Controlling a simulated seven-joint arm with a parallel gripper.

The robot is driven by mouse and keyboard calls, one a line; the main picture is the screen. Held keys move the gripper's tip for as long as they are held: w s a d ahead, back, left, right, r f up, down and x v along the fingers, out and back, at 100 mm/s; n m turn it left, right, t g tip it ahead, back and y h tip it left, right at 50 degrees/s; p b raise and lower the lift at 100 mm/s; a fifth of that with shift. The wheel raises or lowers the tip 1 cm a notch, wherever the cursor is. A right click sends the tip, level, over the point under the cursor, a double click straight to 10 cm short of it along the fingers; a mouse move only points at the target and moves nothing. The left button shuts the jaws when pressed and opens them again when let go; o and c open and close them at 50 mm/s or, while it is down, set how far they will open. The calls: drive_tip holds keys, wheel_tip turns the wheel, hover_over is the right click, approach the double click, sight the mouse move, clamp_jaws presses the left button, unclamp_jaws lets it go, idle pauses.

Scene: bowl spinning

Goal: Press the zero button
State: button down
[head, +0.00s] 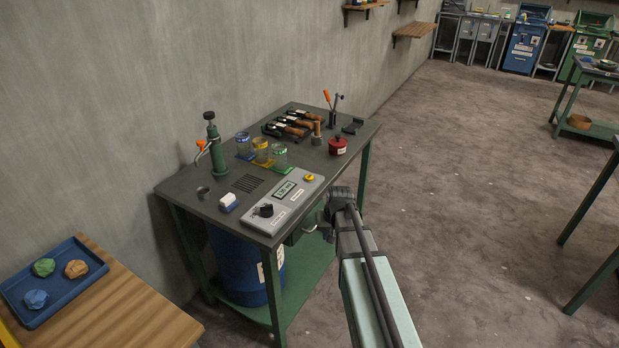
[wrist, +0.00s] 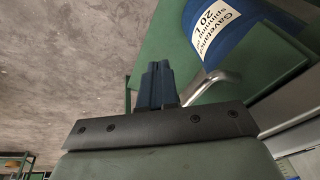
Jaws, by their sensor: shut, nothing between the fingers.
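A grey instrument panel (head: 284,201) lies on the near right part of the dark worktable. It has a digital display (head: 285,189), a black knob (head: 267,210) and an orange-yellow button (head: 309,178) at its far end. The small labels are too small to read, so I cannot tell for certain which control is zero. My gripper (wrist: 158,68) is shut and empty, its dark blue fingers together in the wrist view. In the head view my wrist is beside the table's right front edge, and the fingers are largely hidden. The panel is not seen in the wrist view.
The worktable (head: 225,208) also holds a green press (head: 215,150), several glass jars, a red pot (head: 338,146) and a white block (head: 228,202). A bent metal handle (wrist: 212,86) is close to my fingers. A blue drum (wrist: 235,35) stands below the tabletop.

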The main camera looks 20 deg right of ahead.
drive_tip(key=w+d+r+t+y, duration=0.1)
drive_tip(key=w+r+t, duration=0.1)
drive_tip(key=w+r, duration=0.6)
drive_tip(key=w+r+t, duration=0.2)
drive_tip(key=w+r, duration=0.3)
drive_tip(key=r, duration=0.5)
wheel_tip(320, 180, up, 5)
drive_tip(key=m+t+y, duration=0.1)
drive_tip(key=m+t, duration=0.1)
drive_tip(key=m, duration=0.1)
hover_over(311, 178)
drive_tip(key=shift+w+d+f, duration=0.1)
drive_tip(key=shift+f, duration=0.1)
drive_tip(key=shift+f, duration=4.3)
drive_tip(key=shift+f, duration=0.15)
drive_tip(key=shift+f, duration=0.3)
